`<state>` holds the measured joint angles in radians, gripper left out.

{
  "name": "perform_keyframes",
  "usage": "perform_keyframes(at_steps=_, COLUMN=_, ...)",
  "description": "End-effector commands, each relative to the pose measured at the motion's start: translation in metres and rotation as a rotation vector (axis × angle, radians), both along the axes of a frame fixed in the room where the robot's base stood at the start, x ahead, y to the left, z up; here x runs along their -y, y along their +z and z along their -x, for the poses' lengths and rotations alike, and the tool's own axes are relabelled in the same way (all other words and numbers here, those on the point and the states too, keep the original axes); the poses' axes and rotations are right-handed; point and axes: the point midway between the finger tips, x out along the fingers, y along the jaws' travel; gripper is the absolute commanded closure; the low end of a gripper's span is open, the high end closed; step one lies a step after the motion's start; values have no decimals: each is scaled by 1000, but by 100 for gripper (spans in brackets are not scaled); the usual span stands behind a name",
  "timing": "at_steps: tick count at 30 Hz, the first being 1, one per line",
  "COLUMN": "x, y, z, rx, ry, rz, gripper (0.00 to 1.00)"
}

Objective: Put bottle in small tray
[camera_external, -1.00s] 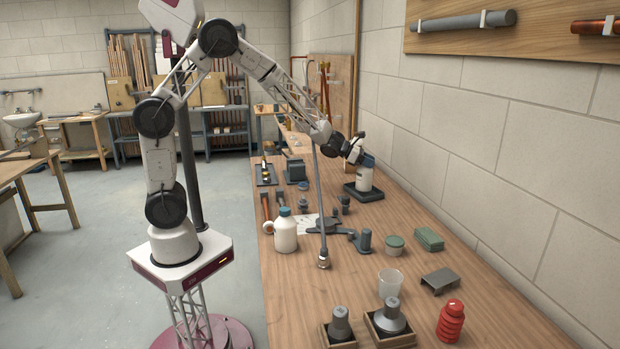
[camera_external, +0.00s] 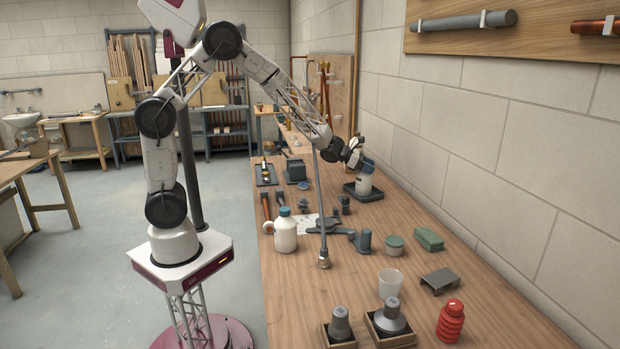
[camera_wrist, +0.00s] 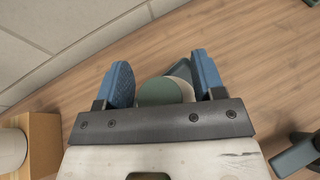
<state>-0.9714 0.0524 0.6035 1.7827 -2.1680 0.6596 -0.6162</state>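A white bottle (camera_external: 364,184) is upright at the small dark tray (camera_external: 376,195) on the right side of the bench. Its base is at or just above the tray floor; I cannot tell whether it touches. My gripper (camera_external: 366,165) is shut on the bottle near its top. In the wrist view, the bottle's round green cap (camera_wrist: 158,91) and a strip of its white body lie between the blue fingers of my gripper (camera_wrist: 163,84). A dark tray edge (camera_wrist: 181,68) shows behind the bottle.
A second white bottle (camera_external: 285,233) with a teal cap stands near the bench's left edge. A larger dark tray (camera_external: 266,180) lies farther back. Grey fittings, a green tin (camera_external: 395,245) and a clear cup (camera_external: 390,285) stand nearer the camera. The block wall borders the bench.

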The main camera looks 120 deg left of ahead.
Motion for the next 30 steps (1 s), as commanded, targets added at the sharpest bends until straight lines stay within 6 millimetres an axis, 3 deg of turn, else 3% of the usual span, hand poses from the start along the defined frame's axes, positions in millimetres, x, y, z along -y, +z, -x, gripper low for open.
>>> perform_keyframes(at_steps=11, x=1, y=5, z=4, rx=0, ry=0, rz=-1, gripper=37)
perform_keyframes(at_steps=30, x=22, y=29, z=57, rx=1, ry=2, rz=-1, gripper=37)
